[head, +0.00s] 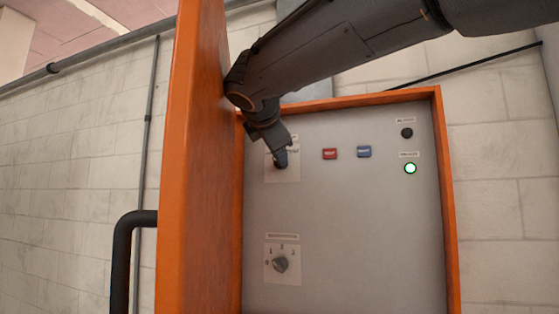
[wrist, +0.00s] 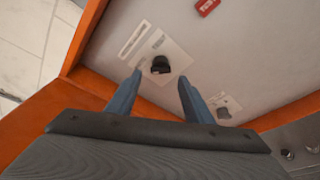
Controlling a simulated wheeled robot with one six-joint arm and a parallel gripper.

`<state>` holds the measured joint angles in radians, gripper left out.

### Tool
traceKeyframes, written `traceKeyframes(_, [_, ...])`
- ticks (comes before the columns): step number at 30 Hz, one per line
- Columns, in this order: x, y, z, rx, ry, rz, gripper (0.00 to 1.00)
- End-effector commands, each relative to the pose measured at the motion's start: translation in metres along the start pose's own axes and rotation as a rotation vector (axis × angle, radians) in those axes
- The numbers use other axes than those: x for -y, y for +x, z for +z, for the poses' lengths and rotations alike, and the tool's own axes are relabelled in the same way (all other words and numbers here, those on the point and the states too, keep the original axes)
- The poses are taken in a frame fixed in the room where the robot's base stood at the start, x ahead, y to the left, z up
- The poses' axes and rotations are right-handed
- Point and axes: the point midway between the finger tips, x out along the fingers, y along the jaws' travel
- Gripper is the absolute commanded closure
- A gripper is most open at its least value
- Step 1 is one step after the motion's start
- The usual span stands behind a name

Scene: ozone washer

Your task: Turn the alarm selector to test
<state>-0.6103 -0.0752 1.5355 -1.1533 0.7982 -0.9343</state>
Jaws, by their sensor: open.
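Two selectors sit on the left of the grey panel; their labels are too small to read, so I cannot confirm which is the alarm selector. The upper selector (head: 281,163) has a dark knob on a pale plate, partly hidden by my gripper (head: 280,153). In the wrist view, this black knob (wrist: 160,65) lies just beyond and between the open fingertips of my gripper (wrist: 160,78); contact cannot be told. The lower selector (head: 280,265) has a grey knob on a plate with number marks around it. It also shows beside the right finger in the wrist view (wrist: 223,112).
An orange door (head: 190,170) stands open at the left of the cabinet, close to my arm. The panel (head: 345,230) carries a red button (head: 330,154), a blue button (head: 364,152), a black round fitting (head: 407,133) and a lit green lamp (head: 410,168). The panel's lower middle is clear.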

Motion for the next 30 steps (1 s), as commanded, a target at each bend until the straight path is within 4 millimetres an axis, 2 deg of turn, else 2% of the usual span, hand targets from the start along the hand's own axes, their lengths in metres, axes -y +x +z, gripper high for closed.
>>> traceKeyframes(13, [0.001, 0.062, 0.0, -0.001, -0.001, -0.004, 0.53])
traceKeyframes(18, [0.001, 0.073, 0.001, -0.001, 0.001, -0.003, 0.53])
traceKeyframes(26, [0.002, 0.075, 0.0, -0.002, 0.001, -0.002, 0.53])
traceKeyframes(30, [0.002, 0.075, 0.0, -0.002, 0.001, -0.002, 0.73])
